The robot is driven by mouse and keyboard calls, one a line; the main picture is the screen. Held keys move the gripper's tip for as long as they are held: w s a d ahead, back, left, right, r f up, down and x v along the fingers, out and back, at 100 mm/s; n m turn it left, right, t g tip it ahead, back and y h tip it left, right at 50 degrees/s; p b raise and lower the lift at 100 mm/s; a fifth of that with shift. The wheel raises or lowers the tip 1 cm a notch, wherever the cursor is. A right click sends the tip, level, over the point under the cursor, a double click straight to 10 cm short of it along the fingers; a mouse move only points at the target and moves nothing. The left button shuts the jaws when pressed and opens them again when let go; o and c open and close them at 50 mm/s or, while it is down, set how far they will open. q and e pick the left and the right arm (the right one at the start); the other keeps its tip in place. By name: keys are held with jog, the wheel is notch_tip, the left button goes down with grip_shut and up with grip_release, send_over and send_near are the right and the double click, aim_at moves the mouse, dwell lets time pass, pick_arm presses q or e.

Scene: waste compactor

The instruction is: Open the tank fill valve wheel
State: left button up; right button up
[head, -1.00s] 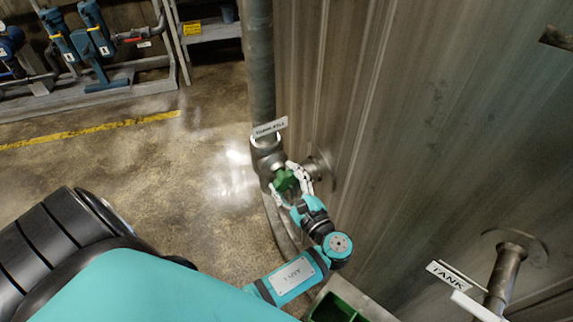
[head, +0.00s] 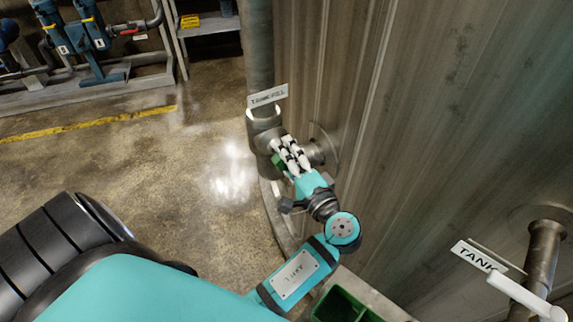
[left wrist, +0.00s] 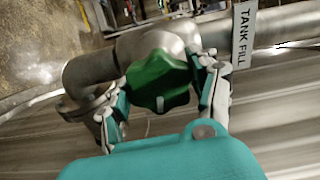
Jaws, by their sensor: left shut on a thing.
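The green tank fill valve wheel (left wrist: 160,82) sits on a grey metal valve body between the fingers in the left wrist view. In the head view only a bit of the green wheel (head: 278,161) shows beside the white fingers. My left gripper (head: 287,156) is shut on the wheel; in the left wrist view its fingers (left wrist: 165,88) lie on either side of the rim. The white TANK FILL sign (head: 267,96) is on the pipe just above the valve. My right gripper is not in view.
The tall corrugated tank wall (head: 420,110) stands right behind the valve. A pipe with a TANK sign (head: 478,256) and a white lever handle (head: 520,296) is at the lower right. A green bin (head: 340,308) stands at the bottom. Open floor (head: 130,155) lies to the left.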

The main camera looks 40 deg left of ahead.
pick_arm(q)
jog(key=shift+n+b, duration=1.1)
jog(key=shift+r, duration=0.1)
jog(key=o, duration=1.2)
jog(key=shift+c, duration=0.2)
